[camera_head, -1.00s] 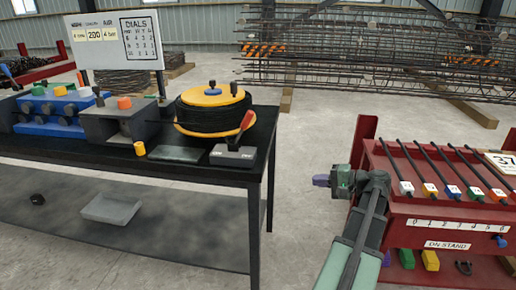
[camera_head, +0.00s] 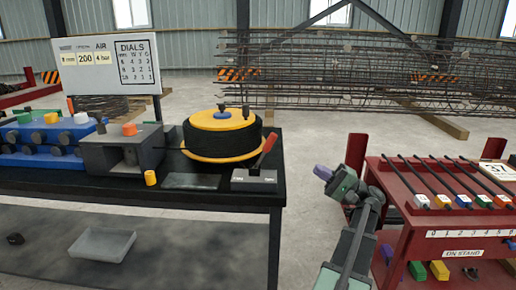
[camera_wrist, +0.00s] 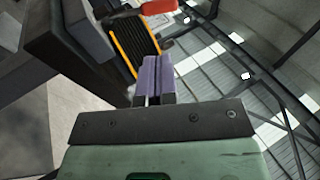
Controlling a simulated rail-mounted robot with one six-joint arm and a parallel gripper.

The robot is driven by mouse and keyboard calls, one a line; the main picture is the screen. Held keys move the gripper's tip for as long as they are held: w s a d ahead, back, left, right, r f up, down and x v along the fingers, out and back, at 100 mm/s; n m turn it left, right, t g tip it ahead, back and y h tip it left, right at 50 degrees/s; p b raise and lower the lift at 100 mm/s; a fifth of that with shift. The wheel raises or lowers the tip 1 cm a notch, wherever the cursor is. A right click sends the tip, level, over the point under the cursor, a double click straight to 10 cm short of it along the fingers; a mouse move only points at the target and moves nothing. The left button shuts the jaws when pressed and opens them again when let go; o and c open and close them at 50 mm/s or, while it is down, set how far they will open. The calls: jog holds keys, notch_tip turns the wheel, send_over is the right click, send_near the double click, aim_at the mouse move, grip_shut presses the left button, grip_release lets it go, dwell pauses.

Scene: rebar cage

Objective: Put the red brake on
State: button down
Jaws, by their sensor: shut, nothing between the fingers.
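The red brake lever (camera_head: 264,150) stands on a small grey base (camera_head: 253,179) at the right end of the black table, beside the yellow-and-black reel (camera_head: 222,136). The lever leans to the upper right. My gripper (camera_head: 322,172) is to the right of the lever, apart from it, over the gap between table and red stand. Its purple fingers (camera_wrist: 154,78) are shut and empty. In the wrist view a red piece (camera_wrist: 158,6), seemingly the lever's handle, shows at the top edge beyond the fingertips, with the yellow-edged reel (camera_wrist: 134,42) behind. The base labels are too small to read.
The red stand (camera_head: 445,220) with several rods is on the right. A grey box with an orange knob (camera_head: 129,129), a yellow cylinder (camera_head: 150,177) and a blue valve block (camera_head: 45,150) are on the table (camera_head: 120,195). A dials board (camera_head: 108,66) stands behind.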

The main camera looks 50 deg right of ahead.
jog(key=p, duration=0.6)
send_near(264, 152)
jog(key=w+r, duration=0.3)
jog(key=r, duration=0.3)
jog(key=shift+w+a+f, duration=0.15)
jog(key=shift+w+a, duration=0.3)
jog(key=shift+w, duration=0.15)
